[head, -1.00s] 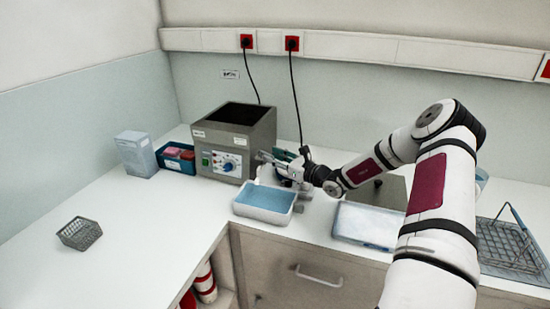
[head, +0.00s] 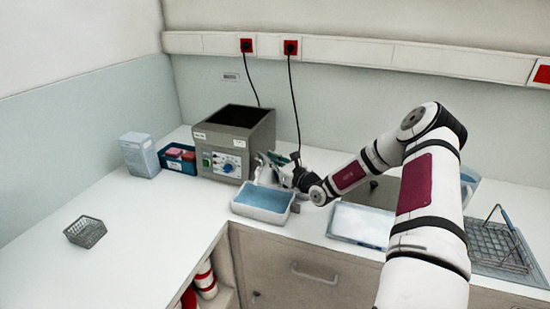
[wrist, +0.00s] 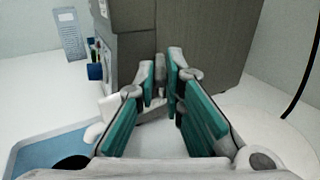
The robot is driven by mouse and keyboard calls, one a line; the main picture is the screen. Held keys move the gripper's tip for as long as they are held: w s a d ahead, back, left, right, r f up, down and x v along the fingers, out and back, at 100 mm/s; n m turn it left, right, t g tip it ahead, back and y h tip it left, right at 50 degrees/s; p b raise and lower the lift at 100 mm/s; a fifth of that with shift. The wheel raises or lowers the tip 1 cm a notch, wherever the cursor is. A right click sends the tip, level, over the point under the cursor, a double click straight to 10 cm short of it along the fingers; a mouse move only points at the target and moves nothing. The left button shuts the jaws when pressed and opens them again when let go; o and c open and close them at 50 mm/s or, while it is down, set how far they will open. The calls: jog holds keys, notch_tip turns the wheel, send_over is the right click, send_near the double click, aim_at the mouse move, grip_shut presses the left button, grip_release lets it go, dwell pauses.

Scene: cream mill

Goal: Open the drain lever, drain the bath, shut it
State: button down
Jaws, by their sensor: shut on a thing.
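The bath (head: 257,143) is a grey box with an open dark top and a front panel with a blue knob, standing against the back wall. My gripper (head: 266,164) is at its right side, low down; in the wrist view my gripper (wrist: 161,82) has its green-padded fingers closed around a small grey piece, apparently the drain lever (wrist: 160,62), mostly hidden between the fingertips. A pale fitting shows just below the fingers. Whether the lever is open or shut cannot be told. A white tray with a blue inside (head: 262,215) stands in front of the bath, below my gripper.
A blue box with red items (head: 177,160) and a pale carton (head: 139,155) stand left of the bath. A wire basket (head: 85,232) sits at the left. A white tray (head: 358,224) and rack (head: 497,245) lie right. The left counter is mostly clear.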

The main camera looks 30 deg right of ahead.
aim_at(260, 154)
jog(key=a+m+h+p, duration=0.1)
jog(key=m+h+p, duration=0.1)
jog(key=h, duration=0.1)
jog(key=a+m+g+h+p, duration=0.1)
jog(key=m+h+p, duration=0.1)
jog(key=h, duration=0.2)
jog(key=a+m+h+p, duration=0.2)
jog(key=m+h, duration=0.1)
jog(key=h, duration=0.1)
jog(key=shift+w+g, duration=0.1)
jog(key=shift+g, duration=0.2)
jog(key=shift+w+a+m+g+h+p, duration=0.25)
jog(key=shift+w+a+m+g+h, duration=0.15)
jog(key=shift+m+h, duration=0.3)
jog(key=shift+w+a+m+g+h+p, duration=0.15)
jog(key=shift+a+m+g+h+p, duration=0.1)
jog(key=shift+m+g+h, duration=0.4)
jog(key=shift+w+a+r+m+g+h, duration=0.15)
jog(key=shift+m+g+h, duration=0.15)
jog(key=shift+h, duration=0.25)
jog(key=shift+w+a+f+m+g+h, duration=0.15)
jog(key=shift+m+g+h, duration=0.1)
jog(key=shift+h, duration=0.25)
jog(key=shift+r, duration=0.15)
jog(key=c, duration=1.7)
grip_release()
